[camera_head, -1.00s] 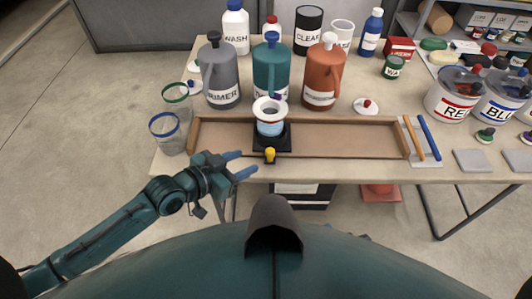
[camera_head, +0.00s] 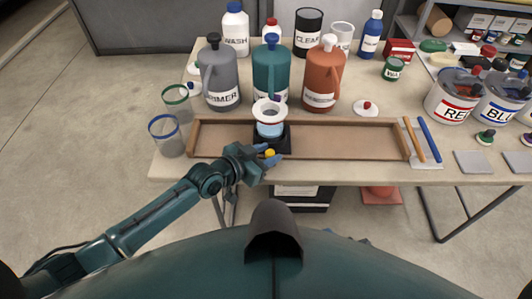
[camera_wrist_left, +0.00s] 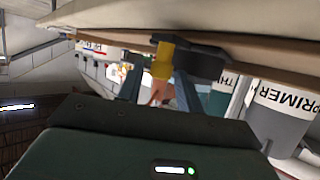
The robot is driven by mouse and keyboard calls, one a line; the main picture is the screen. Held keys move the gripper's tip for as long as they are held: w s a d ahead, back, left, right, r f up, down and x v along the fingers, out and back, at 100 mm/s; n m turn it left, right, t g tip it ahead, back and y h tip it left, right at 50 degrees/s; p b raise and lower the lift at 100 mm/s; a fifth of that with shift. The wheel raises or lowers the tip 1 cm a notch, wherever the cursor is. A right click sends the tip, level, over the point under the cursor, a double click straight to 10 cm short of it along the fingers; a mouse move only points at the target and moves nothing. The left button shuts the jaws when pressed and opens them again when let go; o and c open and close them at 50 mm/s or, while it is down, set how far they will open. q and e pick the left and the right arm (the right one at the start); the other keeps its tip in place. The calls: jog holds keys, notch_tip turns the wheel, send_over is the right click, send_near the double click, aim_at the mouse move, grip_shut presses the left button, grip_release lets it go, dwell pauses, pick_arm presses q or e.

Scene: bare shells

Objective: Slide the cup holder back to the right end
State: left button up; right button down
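The black cup holder (camera_head: 287,139) sits in the left part of a long wooden tray (camera_head: 345,154) on the table. A white and blue cup with a wide rim (camera_head: 269,119) stands upright in it. A yellow knob (camera_head: 270,153) sticks out at the holder's front, and it also shows in the left wrist view (camera_wrist_left: 162,60). My left gripper (camera_head: 268,154) is at the tray's front edge with its blue fingers on either side of the knob. In the left wrist view the fingers are apart, with a visible gap to the knob. My right gripper is out of view.
The tray is empty right of the holder up to its right end wall (camera_head: 404,139). Grey (camera_head: 219,85), teal (camera_head: 270,75) and orange jugs (camera_head: 322,80) stand behind it. Glasses (camera_head: 166,139) stand at its left end. Orange and blue sticks (camera_head: 430,140) lie beyond its right end.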

pick_arm(q)
grip_shut()
dwell(0.3)
